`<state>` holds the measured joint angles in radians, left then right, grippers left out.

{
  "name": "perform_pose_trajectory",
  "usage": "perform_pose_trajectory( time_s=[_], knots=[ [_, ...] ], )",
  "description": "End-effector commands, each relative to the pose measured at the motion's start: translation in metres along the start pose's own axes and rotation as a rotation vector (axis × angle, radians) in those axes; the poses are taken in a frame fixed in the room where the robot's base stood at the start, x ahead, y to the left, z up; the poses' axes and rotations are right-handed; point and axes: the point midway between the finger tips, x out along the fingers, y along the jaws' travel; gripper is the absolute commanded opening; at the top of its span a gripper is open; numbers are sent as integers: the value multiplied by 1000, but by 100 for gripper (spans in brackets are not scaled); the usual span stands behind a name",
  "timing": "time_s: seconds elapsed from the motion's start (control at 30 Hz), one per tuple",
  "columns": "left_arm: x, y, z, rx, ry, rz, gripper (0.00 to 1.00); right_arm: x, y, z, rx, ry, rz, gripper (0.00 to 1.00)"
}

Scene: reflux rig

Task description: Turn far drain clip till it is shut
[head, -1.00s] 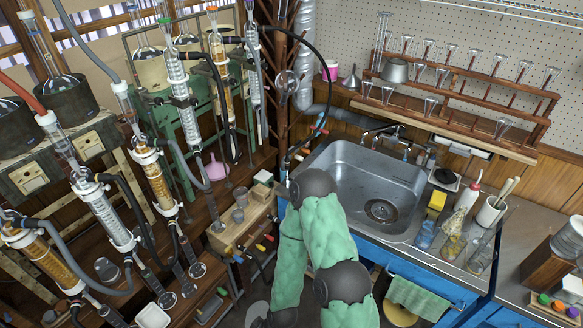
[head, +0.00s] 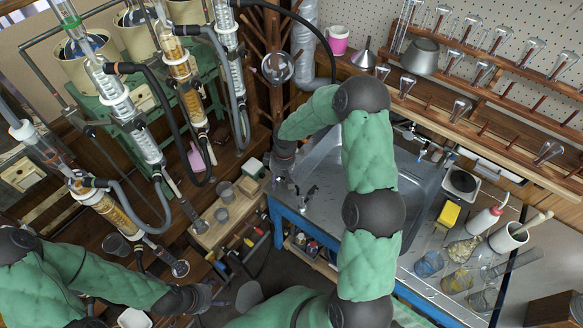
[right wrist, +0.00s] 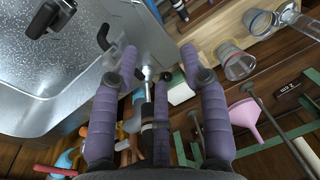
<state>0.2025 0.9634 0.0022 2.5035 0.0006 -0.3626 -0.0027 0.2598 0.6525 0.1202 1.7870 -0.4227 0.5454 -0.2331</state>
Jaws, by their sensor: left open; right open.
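My right gripper (head: 288,183) points down beside the left edge of the steel sink bench. In the right wrist view its purple fingers (right wrist: 158,56) are spread apart, with nothing clearly between the tips. A black lever-like handle (right wrist: 103,38) stands on the steel just left of the fingers, with a second black fitting (right wrist: 50,18) farther left. They show small and dark in the head view (head: 311,191). I cannot tell which part is the far drain clip, nor whether it is shut. My left gripper (head: 203,299) is open and empty at the lower left.
The sink (head: 325,165) is partly hidden by my right arm. A wooden box with beakers (head: 228,195) stands left of the bench. Glass columns with hoses (head: 130,115) fill the left side. A pink funnel (right wrist: 245,116) lies right of the right gripper.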

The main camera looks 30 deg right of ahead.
Motion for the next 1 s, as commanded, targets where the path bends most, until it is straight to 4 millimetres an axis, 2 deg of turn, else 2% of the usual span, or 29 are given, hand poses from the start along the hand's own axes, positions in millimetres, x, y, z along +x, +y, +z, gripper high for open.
perform_pose_trajectory(
  time_s=[0.03, 0.1, 0.2, 0.3, 0.47, 0.8, 1.0],
  knots=[
    [-8, 2, 1, -1, -1, 0, 78, -25, 19, -6, -17, -11, 35, 45],
    [-11, 4, 1, -1, -1, 0, 78, -46, 38, -8, -38, -30, 71, 45],
    [-13, 4, 1, -1, -1, 0, 78, -63, 54, -8, -52, -52, 99, 45],
    [-12, 4, 1, 0, -1, 0, 78, -65, 60, -8, -57, -62, 109, 45],
    [-8, 3, 1, 0, -1, 0, 78, -45, 63, -6, -58, -63, 109, 45],
    [2, -1, 0, 0, -1, 0, 78, 13, 68, -3, -57, -62, 108, 45],
    [5, -2, 0, 0, -1, 0, 78, 33, 71, -2, -56, -61, 109, 45]
  ],
)
